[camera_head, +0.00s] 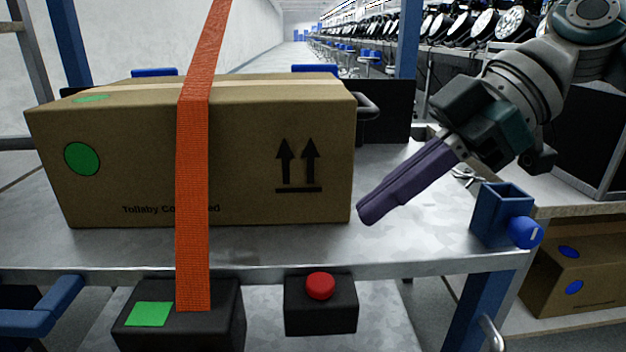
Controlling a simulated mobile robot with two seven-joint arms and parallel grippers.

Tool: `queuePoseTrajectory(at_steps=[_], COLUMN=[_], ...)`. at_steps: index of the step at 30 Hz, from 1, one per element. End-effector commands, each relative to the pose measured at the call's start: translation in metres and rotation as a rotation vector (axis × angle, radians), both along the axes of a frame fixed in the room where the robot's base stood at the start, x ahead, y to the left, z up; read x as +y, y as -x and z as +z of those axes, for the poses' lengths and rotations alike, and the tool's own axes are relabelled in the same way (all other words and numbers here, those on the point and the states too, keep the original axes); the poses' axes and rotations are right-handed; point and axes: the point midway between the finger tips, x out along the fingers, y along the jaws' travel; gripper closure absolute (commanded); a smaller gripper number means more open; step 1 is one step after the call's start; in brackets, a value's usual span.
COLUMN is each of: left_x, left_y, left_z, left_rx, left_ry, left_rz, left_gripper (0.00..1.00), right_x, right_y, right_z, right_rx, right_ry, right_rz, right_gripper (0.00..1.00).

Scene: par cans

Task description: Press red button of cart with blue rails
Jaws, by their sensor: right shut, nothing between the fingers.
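The red button (320,285) sits on top of a black box (321,315) at the front edge of the cart. The cart has a grey metal top (430,222) and blue rails and posts, such as the blue corner post (484,305). My right gripper (368,214) comes in from the upper right with long purple fingers. It is shut and empty, above the cart top, just right of the cardboard box and up and to the right of the button. My left gripper is not in view.
A cardboard box (250,160) stands on the cart under an orange strap (192,200). The strap runs down to a black box with a green label (150,314), left of the button. A blue bracket (500,215) is at the right corner. Stage lights (480,25) line the back.

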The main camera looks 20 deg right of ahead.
Motion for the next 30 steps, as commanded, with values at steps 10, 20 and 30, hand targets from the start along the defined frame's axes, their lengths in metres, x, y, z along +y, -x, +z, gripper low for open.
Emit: queuePoseTrajectory(at_steps=[10, 20, 30], left_x=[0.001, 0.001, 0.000], left_y=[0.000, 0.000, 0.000], left_z=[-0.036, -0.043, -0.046], left_rx=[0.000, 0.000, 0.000], left_ry=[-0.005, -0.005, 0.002], left_rz=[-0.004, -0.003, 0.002], left_gripper=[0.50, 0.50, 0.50], right_x=[0.034, 0.035, 0.035], right_y=[-0.010, -0.010, -0.010], right_z=[-0.058, -0.073, -0.080], right_rx=[0.002, 0.001, 0.001], right_ry=[-0.001, 0.001, 0.000], right_rz=[-0.002, -0.001, -0.001], right_gripper=[1.00, 1.00, 1.00])
